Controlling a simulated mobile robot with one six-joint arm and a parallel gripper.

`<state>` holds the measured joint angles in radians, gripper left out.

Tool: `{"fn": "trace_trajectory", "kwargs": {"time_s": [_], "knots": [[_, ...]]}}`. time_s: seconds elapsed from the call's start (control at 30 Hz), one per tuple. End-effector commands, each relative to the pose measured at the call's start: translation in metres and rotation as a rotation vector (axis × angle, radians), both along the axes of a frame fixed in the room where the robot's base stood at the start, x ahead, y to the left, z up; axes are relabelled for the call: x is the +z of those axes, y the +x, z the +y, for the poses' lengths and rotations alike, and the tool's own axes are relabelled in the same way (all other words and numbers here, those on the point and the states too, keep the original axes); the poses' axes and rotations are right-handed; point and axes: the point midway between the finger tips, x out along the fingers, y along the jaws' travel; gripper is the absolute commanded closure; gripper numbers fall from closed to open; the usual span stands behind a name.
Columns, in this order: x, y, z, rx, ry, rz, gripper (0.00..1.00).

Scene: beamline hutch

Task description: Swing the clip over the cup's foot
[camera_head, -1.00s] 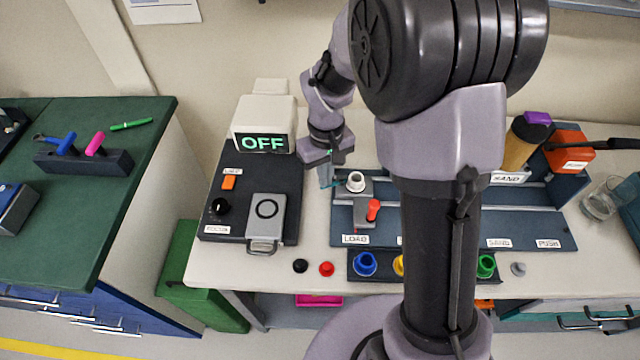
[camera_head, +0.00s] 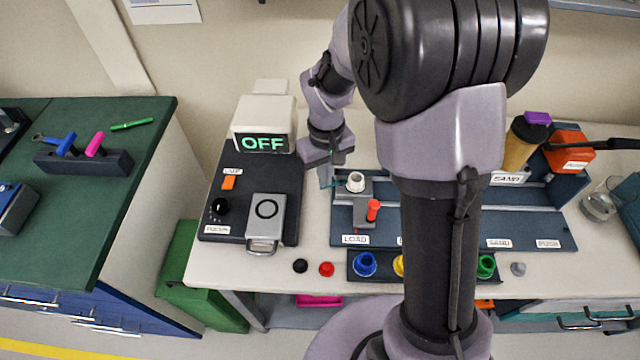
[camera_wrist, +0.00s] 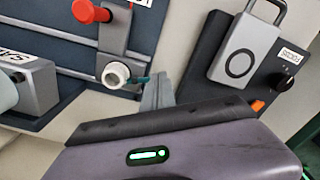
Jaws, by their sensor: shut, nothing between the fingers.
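The white cup (camera_head: 356,182) stands in a grey block at the left of the blue rig above the LOAD label; in the wrist view the cup (camera_wrist: 116,74) shows its round opening. A red-knobbed lever (camera_head: 373,209), which looks like the clip, lies just in front of the cup; its red knob (camera_wrist: 88,12) is at the top of the wrist view. I cannot tell whether any part of it covers the cup's foot. My gripper (camera_head: 326,177) is shut and empty, just left of the cup; its fingers (camera_wrist: 158,92) point beside a thin teal piece (camera_wrist: 138,80) at the cup's side.
A dark control box (camera_head: 225,190) with an OFF display (camera_head: 264,143) and a grey padlock-shaped piece (camera_head: 266,218) stands left of my gripper. A tray of coloured cups (camera_head: 365,264) lies in front. An orange box (camera_head: 568,150) stands back right.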

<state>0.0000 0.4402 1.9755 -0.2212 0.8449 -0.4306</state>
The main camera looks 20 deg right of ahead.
Motion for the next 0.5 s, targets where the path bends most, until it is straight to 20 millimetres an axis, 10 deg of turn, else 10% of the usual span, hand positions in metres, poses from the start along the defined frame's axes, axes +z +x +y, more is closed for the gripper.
{"fn": "trace_trajectory", "kwargs": {"time_s": [0.5], "knots": [[-0.0051, 0.0000, 0.0000, 0.000, 0.000, 0.000, 1.00]]}}
